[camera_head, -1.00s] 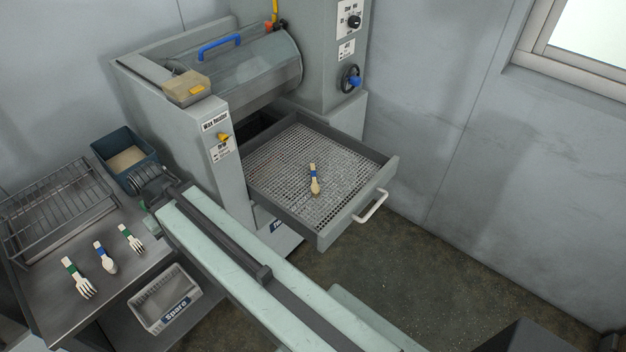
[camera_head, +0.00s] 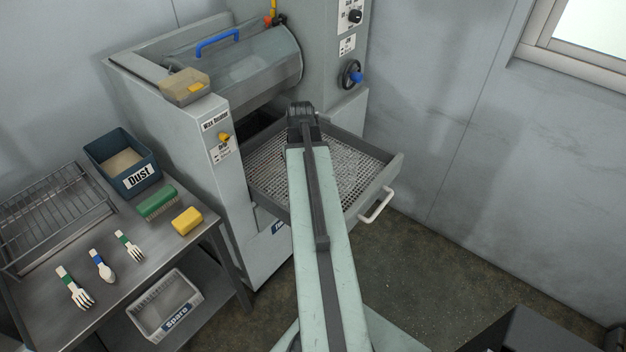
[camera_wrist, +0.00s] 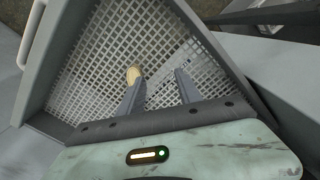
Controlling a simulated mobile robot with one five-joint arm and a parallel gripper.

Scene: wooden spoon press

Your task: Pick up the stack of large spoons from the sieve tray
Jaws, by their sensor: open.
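The sieve tray (camera_head: 375,199) is a pulled-out grey drawer with a perforated bottom and a white handle. It also fills much of the wrist view (camera_wrist: 85,95). The stack of large spoons (camera_wrist: 133,74) shows there as a pale wooden rounded end at the tip of my left finger. The rest of the stack is hidden, and I cannot tell how many spoons there are. My gripper (camera_wrist: 160,78) is open over the tray, its two dark fingers apart with nothing between them. In the head view my arm hides the spoons and the fingertips.
The grey wax machine (camera_head: 180,150) stands behind and left of the tray. The left table (camera_head: 140,255) holds a rack, a dust bin (camera_head: 122,160), a green brush (camera_head: 157,201), a yellow block (camera_head: 187,221) and wooden cutlery. A spare bin (camera_head: 165,305) sits below.

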